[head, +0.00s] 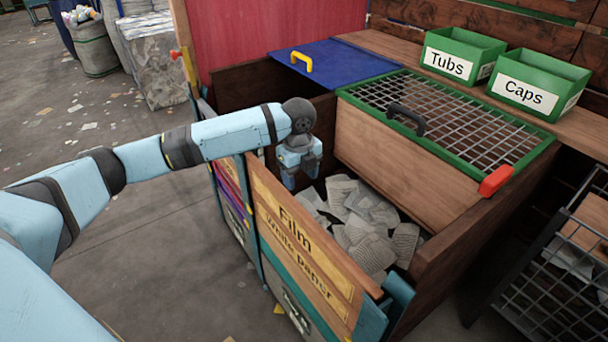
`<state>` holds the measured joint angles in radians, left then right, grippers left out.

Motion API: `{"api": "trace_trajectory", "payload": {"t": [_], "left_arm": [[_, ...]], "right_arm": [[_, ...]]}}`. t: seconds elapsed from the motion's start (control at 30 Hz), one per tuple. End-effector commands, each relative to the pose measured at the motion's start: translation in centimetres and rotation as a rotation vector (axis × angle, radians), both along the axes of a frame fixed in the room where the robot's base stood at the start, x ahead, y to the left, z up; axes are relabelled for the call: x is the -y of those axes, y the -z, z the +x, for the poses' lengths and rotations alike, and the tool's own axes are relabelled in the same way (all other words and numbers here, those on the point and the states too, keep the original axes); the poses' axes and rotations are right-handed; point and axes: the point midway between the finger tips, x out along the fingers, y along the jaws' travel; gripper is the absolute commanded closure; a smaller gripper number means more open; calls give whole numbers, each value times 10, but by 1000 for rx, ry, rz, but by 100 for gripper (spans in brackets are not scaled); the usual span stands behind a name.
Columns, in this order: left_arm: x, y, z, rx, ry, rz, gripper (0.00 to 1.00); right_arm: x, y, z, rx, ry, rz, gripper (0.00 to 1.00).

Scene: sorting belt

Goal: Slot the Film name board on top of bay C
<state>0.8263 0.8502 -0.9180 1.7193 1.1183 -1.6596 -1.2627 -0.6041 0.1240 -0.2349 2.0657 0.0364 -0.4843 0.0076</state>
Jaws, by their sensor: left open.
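The Film name board (322,238) is a tan board with dark lettering. It stands along the top of the front wall of the near bay, directly above a White Paper board (300,253). Its right end is near a teal post. I cannot read a bay letter on the plate (297,313) below. My left gripper (301,178) is open and empty, pointing down near the board's far left end, over the bay's inner side. It looks apart from the board. My right gripper is not in view.
The near bay holds loose white paper sheets (365,215). A green-framed mesh lid (450,110) with a red clip (497,180) lies behind it. A blue lid (335,62) is farther back. Tubs (462,52) and Caps (540,85) bins stand at the back right. Floor at left is open.

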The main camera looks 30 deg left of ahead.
Motion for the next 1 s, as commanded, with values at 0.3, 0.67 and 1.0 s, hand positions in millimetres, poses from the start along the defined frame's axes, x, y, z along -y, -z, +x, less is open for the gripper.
{"api": "trace_trajectory", "payload": {"t": [0.3, 0.67, 1.0], "left_arm": [[-8, 22, 0, -19, 16, 14, 40], [-7, 94, 0, -18, 15, 14, 40], [-7, 130, 0, -15, 15, 15, 40]], "right_arm": [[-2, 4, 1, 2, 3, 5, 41], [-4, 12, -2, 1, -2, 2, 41], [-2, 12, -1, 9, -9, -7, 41]]}}
